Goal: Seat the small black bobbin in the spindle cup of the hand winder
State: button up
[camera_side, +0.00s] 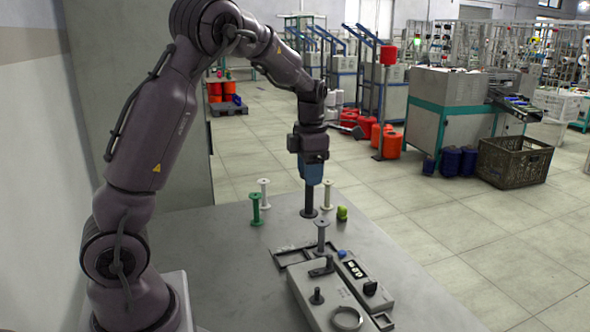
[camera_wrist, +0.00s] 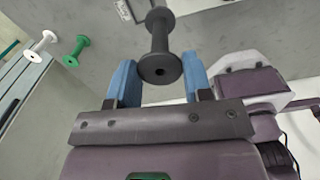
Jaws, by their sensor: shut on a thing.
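My gripper (camera_side: 312,182) points straight down over the table and is shut on the small black bobbin (camera_side: 310,202). The bobbin hangs upright below the blue fingers; I cannot tell whether its lower flange touches the tabletop. In the wrist view the black bobbin (camera_wrist: 159,30) sits between the two blue fingers of my gripper (camera_wrist: 159,64), with one round end facing the camera. The hand winder (camera_side: 325,290), a grey box with black knobs and a side panel, lies nearer the camera, apart from the bobbin. I cannot make out the spindle cup clearly.
A grey bobbin (camera_side: 321,236) stands at the winder's far end. A green bobbin (camera_side: 256,209), a white bobbin (camera_side: 264,192), a cream bobbin (camera_side: 327,194) and a small yellow-green object (camera_side: 342,213) stand around my gripper.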

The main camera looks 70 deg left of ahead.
jog(key=d+m, duration=0.5)
jog(key=d, duration=1.6)
notch_tip(320, 180, down, 10)
jog(key=shift+s, duration=0.3)
jog(key=shift+f, duration=0.65)
jog(key=shift+f, duration=0.3)
dwell(0.4)
